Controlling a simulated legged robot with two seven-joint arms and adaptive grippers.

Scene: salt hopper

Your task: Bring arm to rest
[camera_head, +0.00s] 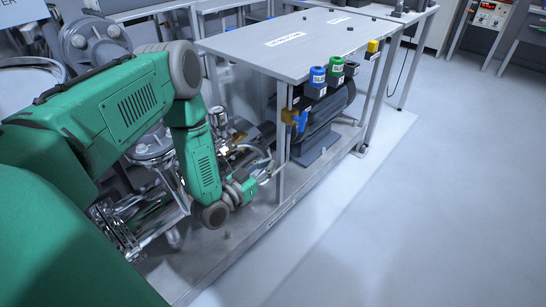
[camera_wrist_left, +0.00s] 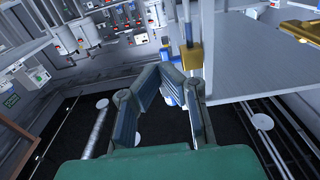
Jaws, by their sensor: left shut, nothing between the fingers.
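My green left arm comes in from the left in the head view and bends down beside the metal table. Its gripper (camera_head: 268,176) is small there, low by the table's near leg, below a valve with a blue handle (camera_head: 301,121). In the left wrist view the gripper's two fingers (camera_wrist_left: 161,72) meet at their tips, with nothing between them. I cannot tell whether the fingers touch either. My right gripper is not in view.
The grey table top (camera_head: 300,45) stands over a dark motor (camera_head: 325,115) on a metal base plate. Blue, green and yellow buttons (camera_head: 335,72) line its edge. Pipes and steel machinery (camera_head: 150,200) crowd around my arm. The floor (camera_head: 450,200) at right is clear.

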